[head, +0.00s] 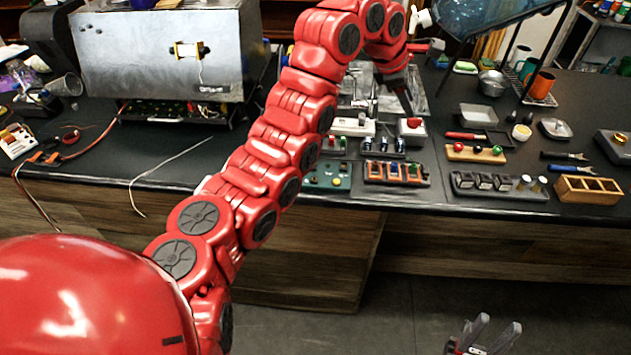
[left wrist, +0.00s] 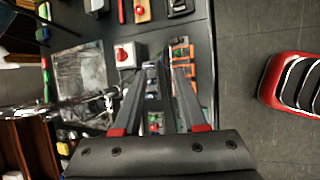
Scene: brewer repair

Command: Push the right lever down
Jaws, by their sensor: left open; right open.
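My left arm reaches over the bench, and my left gripper (head: 404,98) hangs above the small control boards, partly hidden by the arm. In the left wrist view my left gripper (left wrist: 157,72) is open and empty, with its fingers pointing at the boards. A dark board with several blue-and-white pieces (head: 385,146) and a board with orange-edged pieces (head: 396,172) are below it. A green board with knobs (head: 328,177) lies left of them. I cannot tell which piece is the right lever. My right gripper (head: 490,334) is open and empty, low in front of the bench.
A white box with a red knob (head: 411,130) stands behind the boards, and also shows in the left wrist view (left wrist: 128,56). A large metal machine (head: 165,50) is at the back left.

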